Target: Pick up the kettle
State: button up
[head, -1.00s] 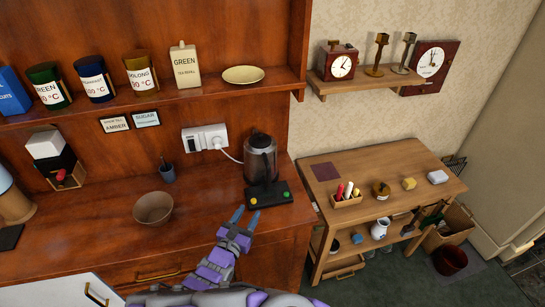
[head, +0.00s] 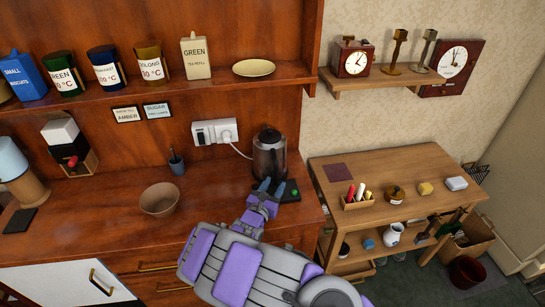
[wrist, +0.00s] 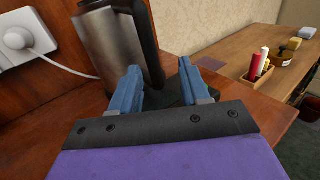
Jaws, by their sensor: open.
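My gripper (head: 268,185) is open, with blue fingers in front of the kettle's lower part. In the wrist view the gripper (wrist: 160,82) has a gap between its fingertips and nothing between them. I cannot tell if a finger touches the kettle. My gripper partly hides the base.
A white wall socket (head: 215,132) with a cord is behind the kettle. A bowl (head: 159,199) and a small blue cup (head: 177,163) stand to its left. A shelf of tins (head: 104,73) hangs above. A side table (head: 420,165) with small items stands to the right.

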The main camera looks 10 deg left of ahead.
aim_at(275, 180)
jog(key=shift+w+f, duration=0.15)
jog(key=shift+w, duration=0.2)
jog(key=w, duration=0.1)
jog(key=w+b, duration=0.2)
jog(key=shift+w+a+f, duration=0.3)
jog(key=shift+w+f, duration=0.05)
jog(key=shift+w, duration=0.05)
jog(key=shift+w+d+r, duration=0.15)
jog(key=shift+d+r, duration=0.05)
jog(key=shift+d, duration=0.6)
jog(key=shift+c, duration=1.3)
jog(key=shift+a, duration=0.55)
grip_shut()
jog(key=shift+d, duration=0.4)
jog(key=shift+a, duration=0.15)
